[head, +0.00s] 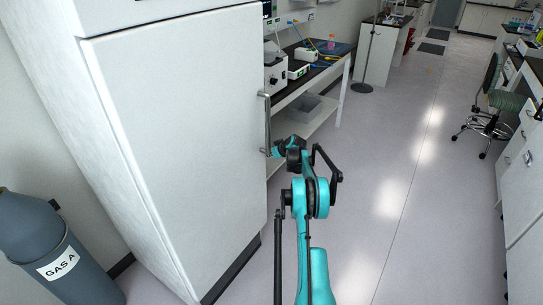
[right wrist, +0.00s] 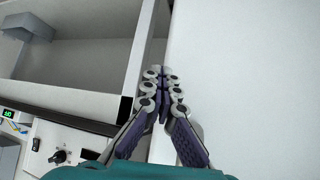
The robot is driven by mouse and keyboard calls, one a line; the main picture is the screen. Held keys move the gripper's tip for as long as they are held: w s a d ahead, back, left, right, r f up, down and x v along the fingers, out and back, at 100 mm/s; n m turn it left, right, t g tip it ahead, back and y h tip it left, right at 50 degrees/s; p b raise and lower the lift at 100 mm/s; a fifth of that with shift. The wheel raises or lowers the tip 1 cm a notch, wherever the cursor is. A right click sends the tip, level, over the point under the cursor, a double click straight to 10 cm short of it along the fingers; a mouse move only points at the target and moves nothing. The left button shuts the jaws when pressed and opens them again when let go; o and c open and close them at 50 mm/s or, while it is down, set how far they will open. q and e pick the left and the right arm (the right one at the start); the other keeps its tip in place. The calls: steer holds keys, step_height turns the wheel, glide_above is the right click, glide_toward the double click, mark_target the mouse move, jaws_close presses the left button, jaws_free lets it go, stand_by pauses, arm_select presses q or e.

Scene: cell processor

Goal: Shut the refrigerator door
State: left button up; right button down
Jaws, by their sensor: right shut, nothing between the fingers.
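The refrigerator door (head: 180,140) is a tall white panel filling the left of the head view. A grey vertical handle (head: 267,125) is near its right edge. The door looks about flush with the body along its top edge; I cannot tell whether a small gap remains at the handle side. My right gripper (head: 284,148) is beside the lower end of the handle, its fingers mostly hidden there. In the right wrist view the right gripper (right wrist: 163,82) is shut and empty, its fingertips next to a plain white surface (right wrist: 250,70). My left gripper is not in view.
A bench (head: 325,75) with instruments and a lower shelf stands just beyond the refrigerator. A grey gas cylinder (head: 30,230) is at lower left. White cabinets (head: 520,190) and a stool (head: 490,105) are at right. The floor (head: 400,180) between is clear.

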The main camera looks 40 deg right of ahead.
mark_target(268, 149)
steer(key=shift+w+a+r, duration=0.3)
steer(key=shift+w+r, duration=0.15)
steer(key=shift+w, duration=0.05)
steer(key=s+f+v, duration=0.1)
steer(key=v, duration=1.1)
steer(key=shift+d, duration=0.2)
steer(key=w+a+r, duration=0.1)
steer(key=a+r, duration=0.3)
steer(key=a, duration=0.5)
steer(key=a+r, duration=0.5)
steer(key=a, duration=0.4)
steer(key=s+a+r+n+g+y, duration=0.1)
steer(key=s+a+r, duration=0.15)
steer(key=a, duration=0.55)
steer(key=s+a+r, duration=0.2)
steer(key=s+a, duration=0.1)
steer(key=a, duration=0.5)
steer(key=s+a+f, duration=0.2)
steer(key=s+a, duration=0.8)
steer(key=s, duration=0.1)
steer(key=s+a+f+n+g, duration=0.1)
steer(key=s+a+f, duration=0.2)
steer(key=s+a, duration=0.7)
steer(key=shift+s+a+f+y, duration=0.25)
steer(key=shift+s+y, duration=0.05)
steer(key=shift+s, duration=0.45)
